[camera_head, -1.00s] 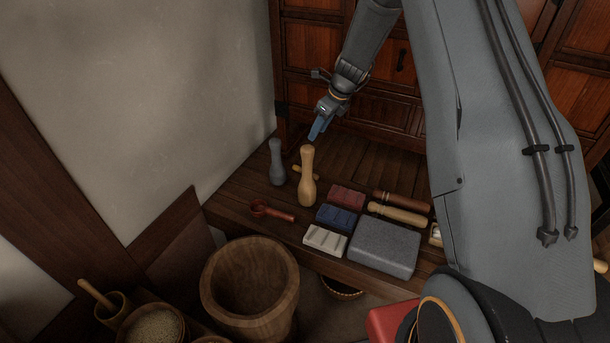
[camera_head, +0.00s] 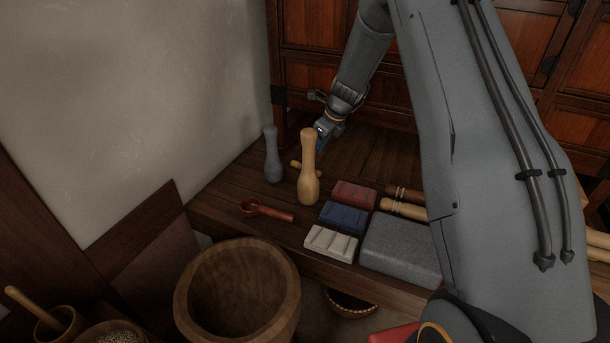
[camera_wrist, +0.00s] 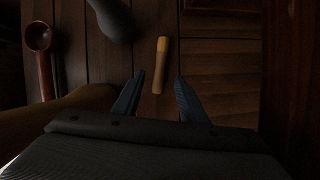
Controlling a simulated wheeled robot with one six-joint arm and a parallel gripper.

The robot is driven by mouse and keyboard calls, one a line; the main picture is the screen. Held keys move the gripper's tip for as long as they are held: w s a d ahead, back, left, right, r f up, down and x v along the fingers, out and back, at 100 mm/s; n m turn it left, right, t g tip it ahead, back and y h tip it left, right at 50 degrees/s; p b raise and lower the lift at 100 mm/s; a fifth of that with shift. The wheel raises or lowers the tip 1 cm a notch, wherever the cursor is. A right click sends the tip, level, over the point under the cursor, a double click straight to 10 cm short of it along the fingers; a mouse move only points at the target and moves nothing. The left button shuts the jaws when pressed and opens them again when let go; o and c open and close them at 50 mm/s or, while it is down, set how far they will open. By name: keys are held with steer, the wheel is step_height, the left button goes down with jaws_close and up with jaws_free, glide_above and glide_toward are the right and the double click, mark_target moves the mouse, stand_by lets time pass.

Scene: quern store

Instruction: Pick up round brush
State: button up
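What looks like the round brush (camera_wrist: 161,66) is a short wooden stick with a yellow end, lying flat on the dark wooden shelf. In the wrist view it lies ahead of and between my open fingers (camera_wrist: 159,80), with nothing gripped. In the head view the brush (camera_head: 295,165) is partly hidden behind an upright pale wooden pestle (camera_head: 309,175). My gripper (camera_head: 320,143) is just behind that pestle, above the brush's right end; its fingertips are partly hidden there. I cannot tell the remaining height.
A grey pestle (camera_head: 272,155) stands left of the brush. The pale pestle (camera_wrist: 72,106) is close to my left finger. A red scoop (camera_head: 267,211), coloured blocks (camera_head: 343,217) and a grey stone slab (camera_head: 401,249) lie nearer the front. The shelf behind is clear.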

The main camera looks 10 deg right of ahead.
steer(key=b+x, duration=0.2)
steer(key=x, duration=0.6)
steer(key=shift+d+f, duration=0.15)
jaws_close()
